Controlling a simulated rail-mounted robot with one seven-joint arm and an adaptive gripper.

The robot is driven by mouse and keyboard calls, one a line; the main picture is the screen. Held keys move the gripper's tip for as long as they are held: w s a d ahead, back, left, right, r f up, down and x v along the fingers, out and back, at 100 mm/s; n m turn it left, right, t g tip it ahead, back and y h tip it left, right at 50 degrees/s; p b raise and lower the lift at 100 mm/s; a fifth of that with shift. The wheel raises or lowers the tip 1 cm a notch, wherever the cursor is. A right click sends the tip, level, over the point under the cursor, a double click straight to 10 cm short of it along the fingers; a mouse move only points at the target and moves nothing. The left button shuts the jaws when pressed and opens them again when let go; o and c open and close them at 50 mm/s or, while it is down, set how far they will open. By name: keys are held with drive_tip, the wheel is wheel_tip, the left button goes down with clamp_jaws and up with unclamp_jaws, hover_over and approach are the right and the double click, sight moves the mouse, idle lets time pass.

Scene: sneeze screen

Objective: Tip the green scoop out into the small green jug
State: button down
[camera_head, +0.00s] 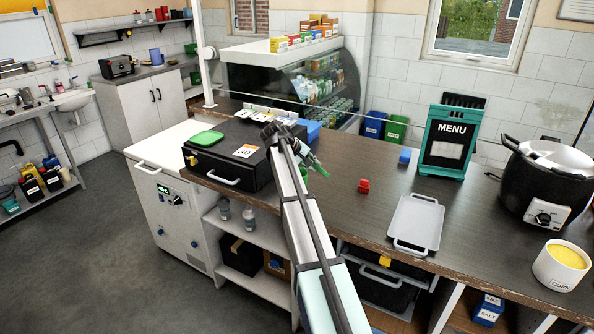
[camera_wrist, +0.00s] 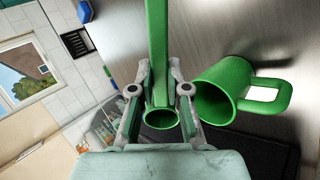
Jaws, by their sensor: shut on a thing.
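My gripper (camera_head: 306,156) is over the dark counter, just right of the black box. In the wrist view its two fingers (camera_wrist: 159,92) are shut on the green scoop (camera_wrist: 157,45). The scoop's long handle runs up the picture, and its small round cup (camera_wrist: 161,119) shows between the fingers; I cannot tell what it holds. The small green jug (camera_wrist: 228,85) is close to the right of the scoop, apart from it in the picture, its open mouth towards the camera and its handle on the right.
A red block (camera_head: 364,186), blue block (camera_head: 405,157), grey tray (camera_head: 416,222), menu stand (camera_head: 449,142) and black pot (camera_head: 548,180) stand to the right. A thin screen edge crosses behind the counter.

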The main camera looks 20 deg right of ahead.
drive_tip(key=shift+d+r+y+p, duration=0.2)
drive_tip(key=shift+r+y+p, duration=0.3)
drive_tip(key=shift+p, duration=0.6)
drive_tip(key=shift+d+f+y+p, duration=0.1)
drive_tip(key=shift+f+y+p, duration=0.2)
drive_tip(key=shift+y+p, duration=0.45)
drive_tip(key=shift+f+y, duration=0.2)
drive_tip(key=shift+y, duration=0.05)
drive_tip(key=shift+w+r+y+p, duration=0.1)
drive_tip(key=shift+r+y+p, duration=0.1)
drive_tip(key=shift+y+p, duration=0.3)
drive_tip(key=shift+d+y+p, duration=0.15)
drive_tip(key=shift+y+p, duration=0.15)
drive_tip(key=shift+p, duration=0.2)
drive_tip(key=shift+f+g+y+p, duration=0.1)
drive_tip(key=shift+g+y+p, duration=0.2)
drive_tip(key=shift+y, duration=0.1)
drive_tip(key=shift+f+y, duration=0.25)
drive_tip(key=shift+y, duration=0.05)
